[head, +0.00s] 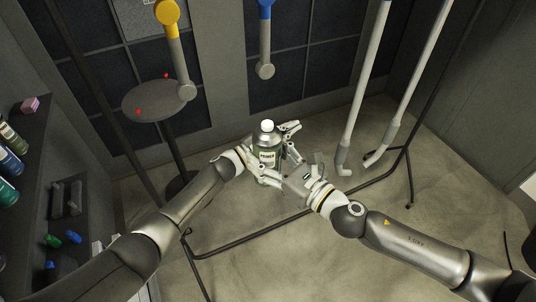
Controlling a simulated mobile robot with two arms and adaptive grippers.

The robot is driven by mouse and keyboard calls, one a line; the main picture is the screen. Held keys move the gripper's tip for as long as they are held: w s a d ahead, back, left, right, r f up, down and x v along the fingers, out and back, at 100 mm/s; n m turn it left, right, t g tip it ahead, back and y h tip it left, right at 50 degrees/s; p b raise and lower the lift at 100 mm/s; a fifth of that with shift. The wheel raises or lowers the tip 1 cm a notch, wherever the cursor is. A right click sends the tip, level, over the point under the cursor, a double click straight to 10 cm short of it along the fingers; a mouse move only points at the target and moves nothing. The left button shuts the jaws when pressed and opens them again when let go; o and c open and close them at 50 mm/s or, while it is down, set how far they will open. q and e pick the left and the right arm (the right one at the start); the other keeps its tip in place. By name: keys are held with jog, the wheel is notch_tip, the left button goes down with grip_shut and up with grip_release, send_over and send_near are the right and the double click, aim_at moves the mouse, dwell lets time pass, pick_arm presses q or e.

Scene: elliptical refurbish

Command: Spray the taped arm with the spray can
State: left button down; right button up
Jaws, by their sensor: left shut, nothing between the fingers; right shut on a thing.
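The spray can (267,141), with a white cap and a label that reads PRIMER, stands upright between my two grippers. My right gripper (272,167) comes from the right and is shut on the can. My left gripper (291,127) reaches past the can from the left and is shut with nothing in it; the can hides part of it. Several arm-like parts hang at the back: a grey one with a yellow joint (168,14), a grey one with a blue joint (265,44), and two pale ones (368,75) (417,85). I cannot tell which is taped.
A round grey stand (158,100) with red marks is at the back left. A shelf (60,135) with bottles and small coloured items lines the left side. Dark frame bars (245,236) run low over the floor and up beside the pale arms. The floor in front is mostly clear.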

pick_arm(q)
jog(key=s+d+r+m+g+h, duration=0.2)
jog(key=d+r+m+g, duration=0.3)
jog(key=r, duration=0.3)
jog(key=s+d+r+m+g+h, duration=0.1)
jog(key=s+d+r+m+g, duration=0.2)
jog(key=r+m, duration=0.4)
jog(key=s+d+r+m+g+y, duration=0.1)
jog(key=s+r+m+g+y, duration=0.6)
jog(key=m, duration=0.4)
jog(key=s+a+r+m+t+y, duration=0.2)
jog(key=a+r+m+y, duration=0.1)
jog(key=a+y, duration=0.4)
jog(key=s+a+r+m+t+y, duration=0.1)
jog(key=a+r+m+t+y, duration=0.1)
jog(key=a+y, duration=0.5)
jog(key=shift+h, duration=0.7)
jog(key=shift+s+a+f, duration=0.1)
jog(key=shift+a+f, duration=0.1)
jog(key=shift+f, duration=0.85)
jog(key=shift+a+f, duration=0.2)
jog(key=shift+f, duration=0.9)
jog(key=shift+s+a+f, duration=0.1)
jog(key=shift+a+f, duration=0.1)
jog(key=shift+f, duration=0.85)
jog(key=shift+f, duration=0.25)
